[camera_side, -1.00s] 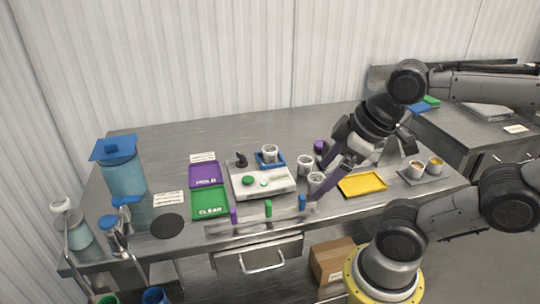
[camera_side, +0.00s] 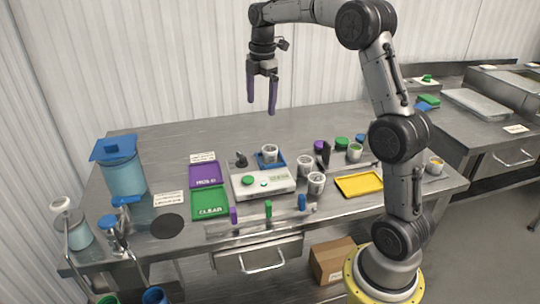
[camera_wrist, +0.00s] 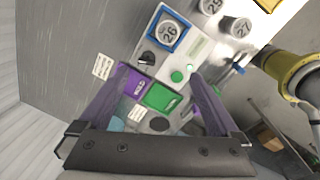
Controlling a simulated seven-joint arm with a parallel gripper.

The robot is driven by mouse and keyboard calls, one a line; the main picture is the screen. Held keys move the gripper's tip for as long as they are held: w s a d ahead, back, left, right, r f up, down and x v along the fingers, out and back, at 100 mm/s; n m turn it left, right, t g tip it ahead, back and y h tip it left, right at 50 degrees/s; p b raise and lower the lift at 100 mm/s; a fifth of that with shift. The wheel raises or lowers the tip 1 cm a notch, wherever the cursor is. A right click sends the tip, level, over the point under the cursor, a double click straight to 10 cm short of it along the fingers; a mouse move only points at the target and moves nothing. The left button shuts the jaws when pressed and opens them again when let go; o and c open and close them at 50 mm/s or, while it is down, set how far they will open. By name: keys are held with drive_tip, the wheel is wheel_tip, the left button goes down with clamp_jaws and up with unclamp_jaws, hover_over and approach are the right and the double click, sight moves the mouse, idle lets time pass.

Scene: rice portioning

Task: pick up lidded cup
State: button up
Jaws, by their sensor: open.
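My gripper (camera_side: 262,107) is open and empty, high above the back of the steel table, with its purple fingers pointing down. In the wrist view my gripper (camera_wrist: 158,74) shows its fingers spread wide, with nothing between them. A white cup (camera_side: 270,152) stands in a blue square tray on the scale. From above, this cup (camera_wrist: 167,34) has a numbered top. I cannot tell which cup the task means.
The white scale (camera_side: 262,182) has a green button. Left of it are a purple HOLD mat (camera_side: 205,174) and a green CLEAR mat (camera_side: 210,203). A blue-lidded container (camera_side: 122,172) stands far left. A yellow tray (camera_side: 360,184) lies right. The table's back left is clear.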

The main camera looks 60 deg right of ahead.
drive_tip(key=d+f, duration=0.3)
drive_tip(key=f, duration=0.2)
hover_over(270, 148)
drive_tip(key=shift+m+g, duration=0.3)
drive_tip(key=shift+g, duration=0.1)
drive_tip(key=f, duration=0.6)
drive_tip(key=shift+w+f, duration=0.1)
drive_tip(key=shift+w, duration=0.2)
drive_tip(key=shift+s+f, duration=0.2)
drive_tip(key=shift+f, duration=1.45)
drive_tip(key=shift+s+f, duration=0.15)
drive_tip(key=shift+f, duration=1.45)
drive_tip(key=c, duration=1.5)
drive_tip(key=shift+o, duration=0.2)
drive_tip(key=shift+r, duration=0.1)
